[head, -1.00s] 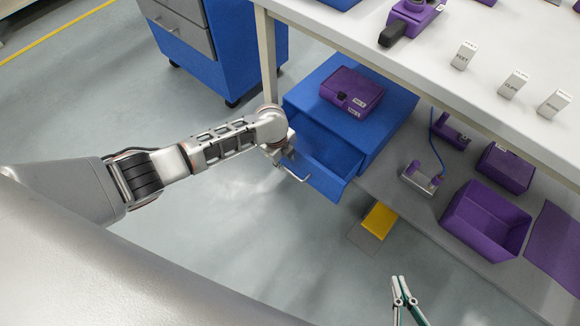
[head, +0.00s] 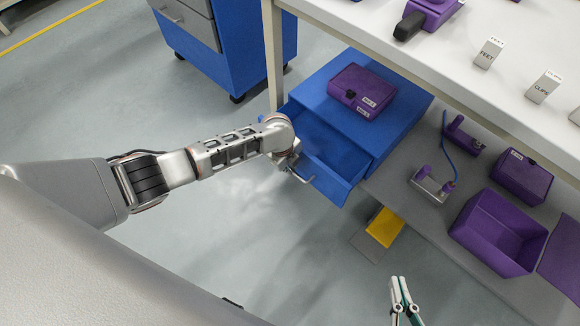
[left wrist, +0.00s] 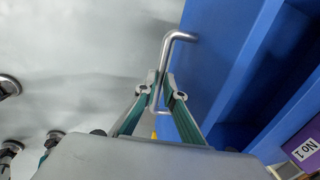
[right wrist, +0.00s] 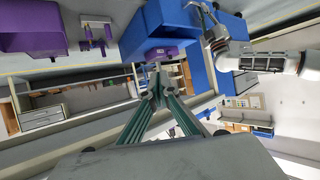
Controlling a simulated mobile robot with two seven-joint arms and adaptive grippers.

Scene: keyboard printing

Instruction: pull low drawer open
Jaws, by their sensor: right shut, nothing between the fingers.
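The low blue drawer (head: 330,179) stands pulled part way out of its blue cabinet (head: 400,125) under the white table, and its inside looks empty. Its metal handle (head: 300,175) is on the front face. My left gripper (head: 291,161) is at the handle. In the left wrist view, the fingers (left wrist: 162,88) lie one on each side of the handle bar (left wrist: 166,62) and close on it; the blue drawer front (left wrist: 205,60) is just to the right. My right gripper (head: 400,283) is shut and empty above the floor, away from the drawer; its tips show in the right wrist view (right wrist: 157,82).
A purple box (head: 360,90) sits on the cabinet. The table leg (head: 272,50) stands close behind my left arm. A yellow item (head: 385,227) and an open purple bin (head: 497,232) are to the right. Grey floor (head: 220,230) before the drawer is clear.

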